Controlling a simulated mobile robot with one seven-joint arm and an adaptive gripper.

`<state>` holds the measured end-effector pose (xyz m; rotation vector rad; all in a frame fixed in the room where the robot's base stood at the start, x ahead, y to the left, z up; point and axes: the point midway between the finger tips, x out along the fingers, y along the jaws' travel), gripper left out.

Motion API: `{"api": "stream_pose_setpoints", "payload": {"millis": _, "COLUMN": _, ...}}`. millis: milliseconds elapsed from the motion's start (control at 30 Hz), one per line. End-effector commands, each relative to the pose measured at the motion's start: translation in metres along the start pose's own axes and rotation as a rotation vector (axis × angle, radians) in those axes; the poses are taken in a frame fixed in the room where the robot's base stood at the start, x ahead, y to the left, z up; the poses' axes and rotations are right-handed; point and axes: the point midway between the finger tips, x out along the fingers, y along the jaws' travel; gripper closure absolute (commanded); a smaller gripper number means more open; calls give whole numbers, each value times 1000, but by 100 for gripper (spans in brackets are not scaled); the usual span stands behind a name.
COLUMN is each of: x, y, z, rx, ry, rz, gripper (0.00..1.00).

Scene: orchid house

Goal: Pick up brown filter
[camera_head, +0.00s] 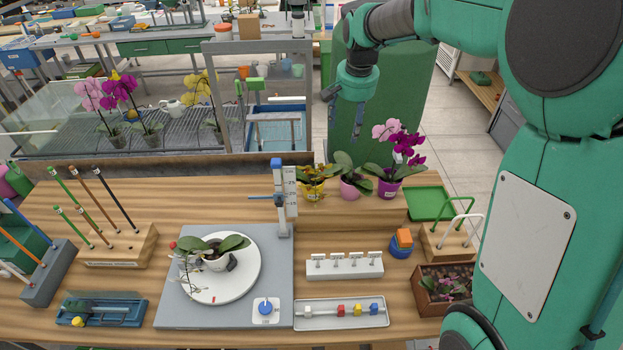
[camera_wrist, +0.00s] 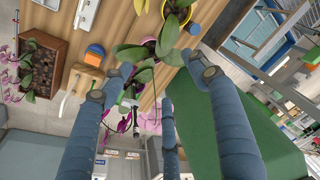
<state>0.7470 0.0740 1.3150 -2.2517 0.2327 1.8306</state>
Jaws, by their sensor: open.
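I cannot make out a thing that is clearly a brown filter in either view. The nearest in colour is an orange-brown block (camera_head: 404,237) on a round blue base (camera_head: 400,252), on the bench right of the white rack. The block also shows at the upper left of the wrist view (camera_wrist: 96,50). My gripper (camera_head: 344,100) hangs in the air beyond the bench's back edge, in front of a green cabinet. In the wrist view its fingers (camera_wrist: 160,88) are spread, with nothing held between them. My gripper is well apart from the block.
Potted orchids (camera_head: 388,187) stand at the bench's back right, beside a green tray (camera_head: 432,202). A white rack (camera_head: 344,266), a tray of coloured pieces (camera_head: 341,324), a turntable (camera_head: 243,282) with a plant, and a planter (camera_head: 425,305) crowd the bench. A measuring post (camera_head: 284,205) rises mid-bench.

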Motion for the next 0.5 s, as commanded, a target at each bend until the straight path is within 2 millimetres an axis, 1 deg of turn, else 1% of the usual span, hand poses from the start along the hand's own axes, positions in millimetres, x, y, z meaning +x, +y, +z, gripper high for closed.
{"api": "stream_pose_setpoints", "payload": {"millis": 33, "x": 10, "y": -6, "z": -9, "rx": 6, "ry": -9, "rz": 3, "gripper": 40}}
{"api": "stream_pose_setpoints", "payload": {"millis": 200, "x": 42, "y": -23, "z": -33, "rx": 31, "ry": -33, "rz": 12, "gripper": 40}}
{"api": "stream_pose_setpoints", "payload": {"millis": 267, "x": 54, "y": -29, "z": -41, "rx": 40, "ry": -41, "rz": 15, "gripper": 40}}
{"api": "stream_pose_setpoints", "payload": {"millis": 500, "x": 107, "y": -53, "z": -69, "rx": 75, "ry": -75, "rz": 29, "gripper": 40}}
